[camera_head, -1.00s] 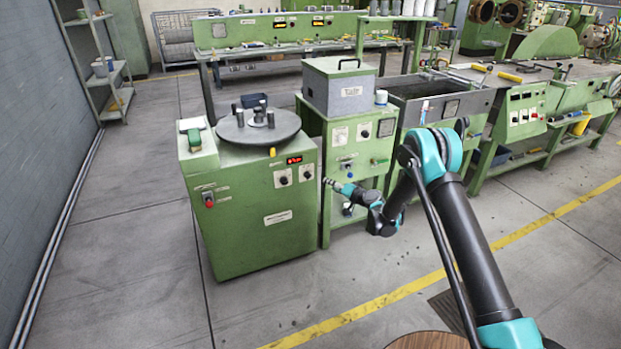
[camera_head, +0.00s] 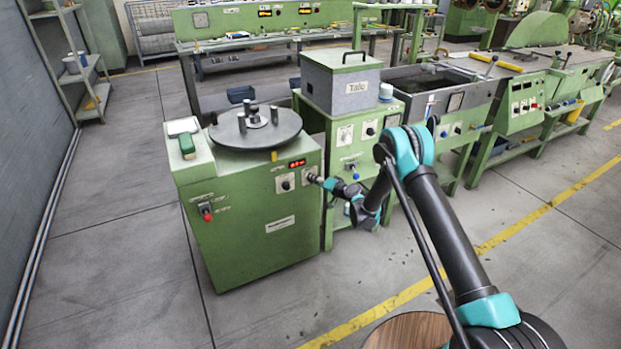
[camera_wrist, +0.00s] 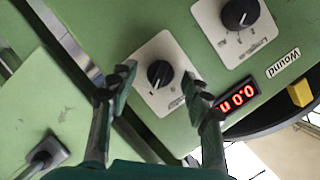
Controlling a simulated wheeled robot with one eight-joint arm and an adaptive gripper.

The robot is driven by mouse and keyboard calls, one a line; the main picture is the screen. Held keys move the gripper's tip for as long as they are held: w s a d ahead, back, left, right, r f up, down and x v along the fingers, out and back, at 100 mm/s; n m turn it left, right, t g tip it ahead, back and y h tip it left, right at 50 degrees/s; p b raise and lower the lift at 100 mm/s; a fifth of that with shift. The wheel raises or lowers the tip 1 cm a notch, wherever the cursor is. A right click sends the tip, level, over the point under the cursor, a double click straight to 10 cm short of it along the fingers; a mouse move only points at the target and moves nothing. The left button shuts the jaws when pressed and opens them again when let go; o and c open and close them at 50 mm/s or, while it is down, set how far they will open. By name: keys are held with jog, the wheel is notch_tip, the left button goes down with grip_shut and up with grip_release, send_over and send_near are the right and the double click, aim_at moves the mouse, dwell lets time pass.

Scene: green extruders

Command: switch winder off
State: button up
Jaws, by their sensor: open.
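The winder (camera_head: 235,240) is a green cabinet with a round grey disc (camera_head: 235,136) carrying dark pegs on top. Its front has a red digital display (camera_head: 297,163), a left black knob (camera_head: 286,182), a right knob at its right edge and a red button (camera_head: 206,211) at left. My gripper (camera_head: 314,179) is at the right knob and partly hides it. In the wrist view my gripper (camera_wrist: 158,80) is open, its fingers either side of this knob (camera_wrist: 160,74) on its white plate; I cannot tell whether they touch it. The left knob (camera_wrist: 240,14) and lit display (camera_wrist: 236,97) show beyond.
A green cabinet (camera_head: 345,190) with a grey box (camera_head: 342,82) on top stands close to the winder's right. A grey water trough (camera_head: 445,85) is further right. The floor in front is clear, with a yellow line (camera_head: 375,310).

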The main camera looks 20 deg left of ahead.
jog(key=shift+a, duration=0.2)
grip_shut()
dwell(0.3)
jog(key=n+t+h, duration=0.1)
jog(key=n, duration=0.1)
jog(key=n+h, duration=0.1)
jog(key=n, duration=0.1)
jog(key=shift+s+a+r+t, duration=0.1)
jog(key=shift+s+t, duration=0.05)
jog(key=shift+t, duration=0.25)
jog(key=n+t, duration=0.1)
jog(key=n, duration=0.1)
jog(key=n+t+h, duration=0.1)
jog(key=n, duration=0.1)
jog(key=shift+s+a+h, duration=0.15)
jog(key=shift+h, duration=0.15)
jog(key=shift+n, duration=0.3)
